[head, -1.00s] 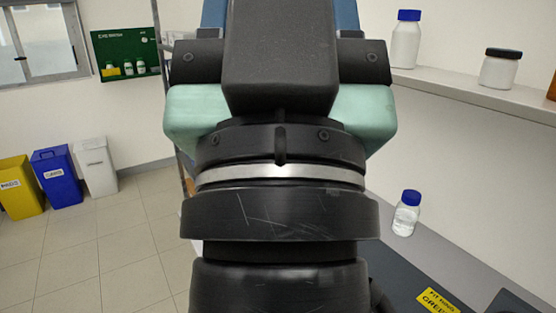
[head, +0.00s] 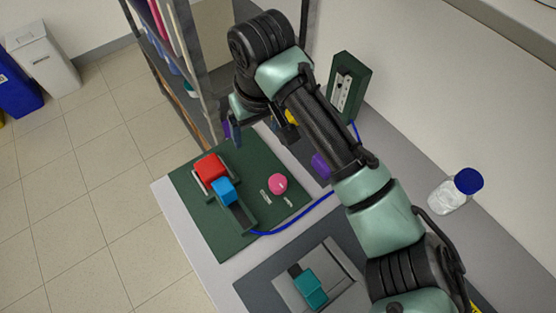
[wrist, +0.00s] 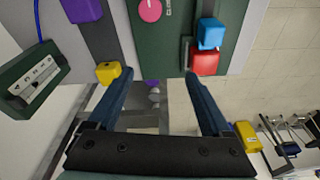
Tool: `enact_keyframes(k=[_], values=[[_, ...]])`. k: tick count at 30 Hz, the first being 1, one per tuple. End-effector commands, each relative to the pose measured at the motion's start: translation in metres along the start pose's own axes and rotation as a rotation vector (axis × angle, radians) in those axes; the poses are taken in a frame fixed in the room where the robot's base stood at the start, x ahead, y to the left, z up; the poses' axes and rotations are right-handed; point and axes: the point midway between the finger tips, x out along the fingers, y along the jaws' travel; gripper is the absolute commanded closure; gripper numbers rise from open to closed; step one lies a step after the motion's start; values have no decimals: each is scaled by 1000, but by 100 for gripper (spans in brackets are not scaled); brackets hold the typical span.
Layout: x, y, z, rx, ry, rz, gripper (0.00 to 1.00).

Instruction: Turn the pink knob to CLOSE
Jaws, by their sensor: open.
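The pink knob (head: 277,184) is round and sits on the dark green panel (head: 252,165) on the bench. Two small white labels lie beside it, too small to read. In the wrist view the knob (wrist: 150,10) shows at the top edge, partly cut off, with a white label to its right. My gripper (wrist: 158,80) is open and empty, its two blue fingers spread apart. It is away from the knob, beyond the panel's far end in the head view, where my arm partly hides it.
A red block (head: 210,168) and a blue block (head: 224,191) stand on the panel left of the knob. A blue cable (head: 292,224) runs past it. A teal block (head: 311,289) lies nearer. A shelf rack (head: 186,70) and a green box (head: 347,84) stand beyond; a bottle (head: 455,192) is right.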

Motion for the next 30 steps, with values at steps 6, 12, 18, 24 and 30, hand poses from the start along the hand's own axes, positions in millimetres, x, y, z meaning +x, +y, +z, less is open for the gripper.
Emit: enact_keyframes(k=[6,12,18,24,30], values=[[15,24,48,52,-203,11,17],[42,23,56,52,-209,9,17],[83,24,64,52,-207,11,17],[118,24,70,49,-205,12,17],[137,23,73,48,-202,11,17]])
